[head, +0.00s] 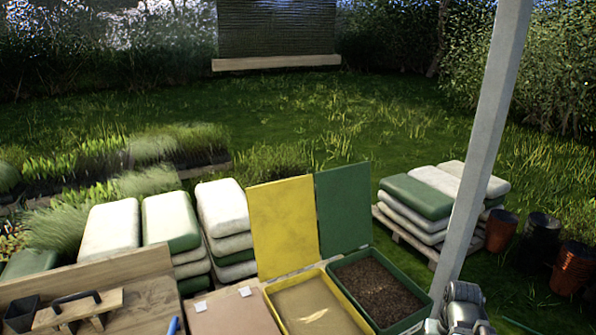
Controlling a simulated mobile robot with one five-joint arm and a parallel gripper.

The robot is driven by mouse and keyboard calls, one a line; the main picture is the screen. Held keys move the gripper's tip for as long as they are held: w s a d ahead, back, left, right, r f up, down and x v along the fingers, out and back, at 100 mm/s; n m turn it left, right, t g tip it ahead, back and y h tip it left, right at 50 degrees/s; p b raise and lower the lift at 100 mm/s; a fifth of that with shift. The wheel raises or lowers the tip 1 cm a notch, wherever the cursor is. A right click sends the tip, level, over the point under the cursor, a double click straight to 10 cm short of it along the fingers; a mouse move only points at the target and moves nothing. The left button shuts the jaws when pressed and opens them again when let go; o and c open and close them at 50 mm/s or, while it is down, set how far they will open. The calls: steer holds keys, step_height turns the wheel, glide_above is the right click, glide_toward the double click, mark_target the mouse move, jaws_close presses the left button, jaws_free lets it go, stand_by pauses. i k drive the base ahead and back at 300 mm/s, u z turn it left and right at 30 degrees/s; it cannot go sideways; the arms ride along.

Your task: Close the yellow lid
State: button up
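The yellow lid (283,228) stands open, nearly upright, at the back edge of its yellow-rimmed box (348,310). The box holds sandy tan material, and its front is cut off by the bottom of the head view. The lid's broad face is turned toward me, and nothing touches it from the front. A grey metal part of what looks like my arm (464,305) shows at the bottom right, to the right of the boxes. My gripper's fingers cannot be seen.
A green lid (344,208) stands open beside the yellow one, behind a green box (420,315) of dark soil. A tan panel (235,315) lies flat at left. A wooden bench (150,265) with tools, stacked sacks (222,208), a grey post (482,150) and pots (572,268) surround them.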

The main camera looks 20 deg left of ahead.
mark_target(282, 217)
steer(key=z, duration=0.05)
steer(key=i, duration=0.45)
steer(key=u, duration=1.7)
steer(key=i, duration=0.5)
steer(key=z, duration=0.1)
